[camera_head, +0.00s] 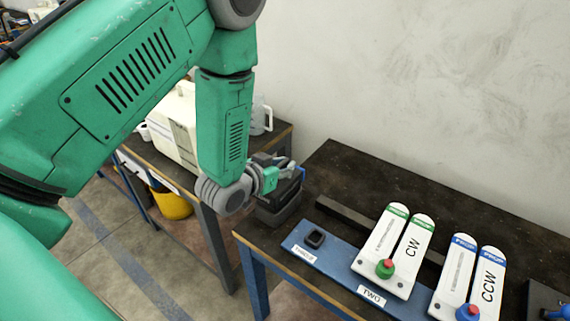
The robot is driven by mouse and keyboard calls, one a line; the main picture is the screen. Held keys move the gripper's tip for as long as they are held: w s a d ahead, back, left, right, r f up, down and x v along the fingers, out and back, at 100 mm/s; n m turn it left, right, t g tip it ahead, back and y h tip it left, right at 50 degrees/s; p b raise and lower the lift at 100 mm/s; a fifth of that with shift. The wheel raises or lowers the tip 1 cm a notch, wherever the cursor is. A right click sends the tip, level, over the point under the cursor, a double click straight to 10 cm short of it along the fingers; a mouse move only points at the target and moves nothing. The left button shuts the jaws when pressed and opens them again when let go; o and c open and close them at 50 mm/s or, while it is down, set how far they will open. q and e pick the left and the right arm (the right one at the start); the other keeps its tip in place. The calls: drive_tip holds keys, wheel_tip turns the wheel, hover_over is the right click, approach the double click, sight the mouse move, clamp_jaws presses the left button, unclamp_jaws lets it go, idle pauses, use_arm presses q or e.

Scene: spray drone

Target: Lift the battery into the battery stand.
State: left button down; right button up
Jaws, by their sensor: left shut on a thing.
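My right gripper is not in view.
A cream case (177,125) and clear jug (261,115) stand on the left table. A yellow bucket (171,203) is below.

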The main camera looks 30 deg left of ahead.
sight(273, 201)
use_arm(q)
drive_tip(key=shift+f+b, duration=0.95)
drive_tip(key=shift+f, duration=0.35)
drive_tip(key=c, duration=1.5)
unclamp_jaws()
drive_tip(key=shift+o, duration=0.2)
drive_tip(key=shift+s, duration=0.1)
drive_tip(key=v, duration=0.6)
drive_tip(key=shift+s+r, duration=0.25)
drive_tip(key=shift+s, duration=0.35)
